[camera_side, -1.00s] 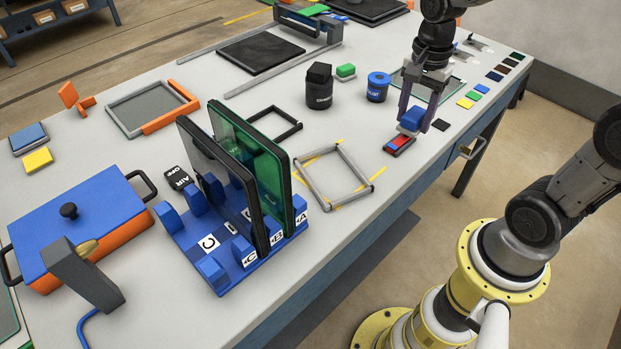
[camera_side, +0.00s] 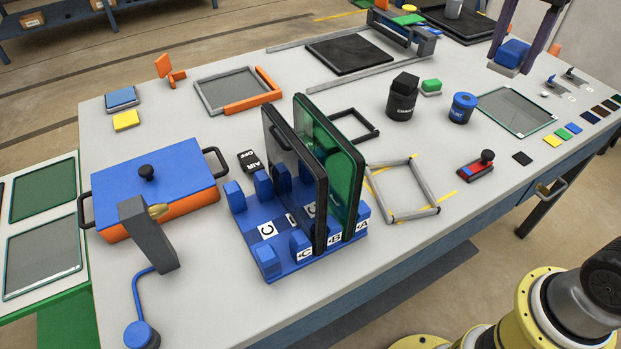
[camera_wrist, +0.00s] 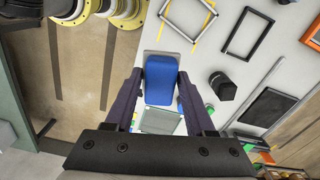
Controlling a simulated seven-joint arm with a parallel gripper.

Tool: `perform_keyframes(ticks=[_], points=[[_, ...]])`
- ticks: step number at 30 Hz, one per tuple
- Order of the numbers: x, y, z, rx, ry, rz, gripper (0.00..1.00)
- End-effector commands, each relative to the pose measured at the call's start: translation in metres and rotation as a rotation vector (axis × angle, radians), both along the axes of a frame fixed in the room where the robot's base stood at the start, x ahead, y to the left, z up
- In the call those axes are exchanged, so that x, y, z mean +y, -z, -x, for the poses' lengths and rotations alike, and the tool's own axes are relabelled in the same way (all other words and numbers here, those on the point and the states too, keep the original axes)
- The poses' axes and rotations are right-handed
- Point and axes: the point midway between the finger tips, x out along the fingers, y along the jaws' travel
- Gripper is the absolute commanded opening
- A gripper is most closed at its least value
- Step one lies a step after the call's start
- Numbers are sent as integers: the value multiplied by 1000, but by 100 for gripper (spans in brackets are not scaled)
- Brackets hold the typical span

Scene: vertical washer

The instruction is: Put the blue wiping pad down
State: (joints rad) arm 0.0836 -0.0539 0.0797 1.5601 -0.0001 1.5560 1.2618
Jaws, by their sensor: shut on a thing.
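The blue wiping pad (camera_side: 512,52) is a blue block with a pale underside. My gripper (camera_side: 516,56) is shut on it, a finger on each side, at the upper right of the side view. The pad looks raised above the bench; its exact height is hard to tell. In the wrist view the pad (camera_wrist: 160,78) sits between the fingertips of my gripper (camera_wrist: 159,84). A framed glass pane (camera_side: 517,110) lies flat on the bench; part of it also shows past the pad in the wrist view (camera_wrist: 160,121).
A red tool with a black knob (camera_side: 476,168) lies nearer the front edge. A blue-lidded jar (camera_side: 462,108) and a black jar (camera_side: 401,98) stand left of the pane. Colour tiles (camera_side: 563,133) line the right edge. A blue rack (camera_side: 300,250) holds two upright panes.

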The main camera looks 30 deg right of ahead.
Motion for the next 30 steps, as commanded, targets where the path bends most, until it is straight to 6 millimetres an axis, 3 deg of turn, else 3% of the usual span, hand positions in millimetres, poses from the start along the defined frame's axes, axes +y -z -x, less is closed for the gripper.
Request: perform_keyframes(ticks=[5,9,14,21,24,30], points=[[53,-3,-24,1,-149,0,2],[109,-5,-38,1,-284,0,2],[178,-6,-42,1,-441,0,2],[286,-3,-21,1,-672,0,2],[323,-1,-5,-1,-752,0,2],[374,2,24,-1,-866,0,2]])
